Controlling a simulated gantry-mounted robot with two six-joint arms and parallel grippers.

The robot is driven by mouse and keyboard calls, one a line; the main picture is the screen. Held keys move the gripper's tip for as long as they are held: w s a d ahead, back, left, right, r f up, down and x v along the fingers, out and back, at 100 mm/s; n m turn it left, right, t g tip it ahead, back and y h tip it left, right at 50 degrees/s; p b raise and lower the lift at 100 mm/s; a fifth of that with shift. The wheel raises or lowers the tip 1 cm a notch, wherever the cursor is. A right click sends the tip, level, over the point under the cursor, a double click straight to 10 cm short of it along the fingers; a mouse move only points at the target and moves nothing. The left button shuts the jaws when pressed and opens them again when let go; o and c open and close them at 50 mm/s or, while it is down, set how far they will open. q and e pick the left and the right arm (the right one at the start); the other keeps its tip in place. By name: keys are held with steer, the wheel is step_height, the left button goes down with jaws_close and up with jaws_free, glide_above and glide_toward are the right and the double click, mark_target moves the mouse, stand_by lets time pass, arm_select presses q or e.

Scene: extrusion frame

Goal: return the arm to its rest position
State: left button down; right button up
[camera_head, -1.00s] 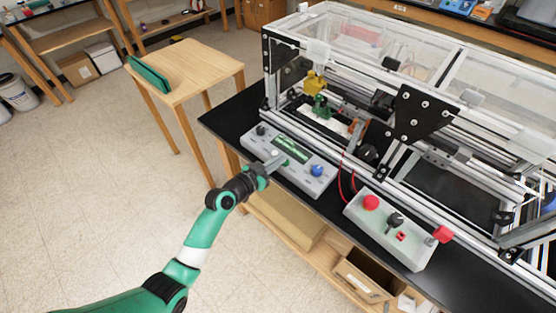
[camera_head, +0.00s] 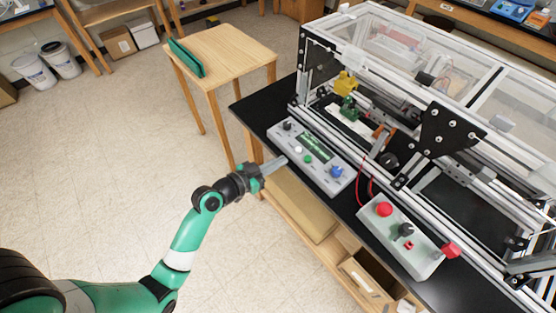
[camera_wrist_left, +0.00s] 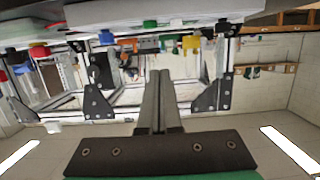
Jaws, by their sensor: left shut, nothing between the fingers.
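My left arm, green with black joints, comes in from the lower left of the head view. Its left gripper (camera_head: 277,164) points right, just off the front edge of the black bench top, beside the grey control box (camera_head: 312,157). The fingers are shut and empty. In the left wrist view, the two fingers (camera_wrist_left: 158,78) lie together with nothing between them. My right gripper does not show in either view.
A second box with a red button (camera_head: 400,236) sits on the black bench in front of the extrusion frame (camera_head: 440,125). A wooden table (camera_head: 235,50) with a green item (camera_head: 186,57) stands behind left. The floor (camera_head: 90,160) around my left arm is clear.

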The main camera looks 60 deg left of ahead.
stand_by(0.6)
arm_select(q)
steer(key=w+d+r+m+t+h, duration=0.2)
steer(key=w+d+r, duration=0.15)
steer(key=r, duration=0.55)
steer(key=w+d+r+m+t+h, duration=0.1)
steer(key=w+d+r+m+h, duration=0.1)
steer(key=d+r, duration=0.5)
steer(key=w+d+r+m+t+h, duration=0.1)
steer(key=w+d+r+m+t, duration=0.15)
steer(key=r, duration=0.85)
steer(key=s+d+r+m+t+h, duration=0.1)
steer(key=d+r, duration=0.1)
steer(key=r, duration=0.5)
steer(key=s+d+r+t+h, duration=0.1)
steer(key=s+d+r+h, duration=0.15)
steer(key=r, duration=0.45)
steer(key=s+r+n+t+y, duration=0.45)
steer(key=s+r, duration=0.55)
steer(key=r, duration=0.3)
step_height(320, 180, up, 26)
steer(key=w+a+n+p, duration=0.1)
steer(key=p, duration=2.6)
steer(key=shift+w+y, duration=0.15)
steer(key=shift+y, duration=0.15)
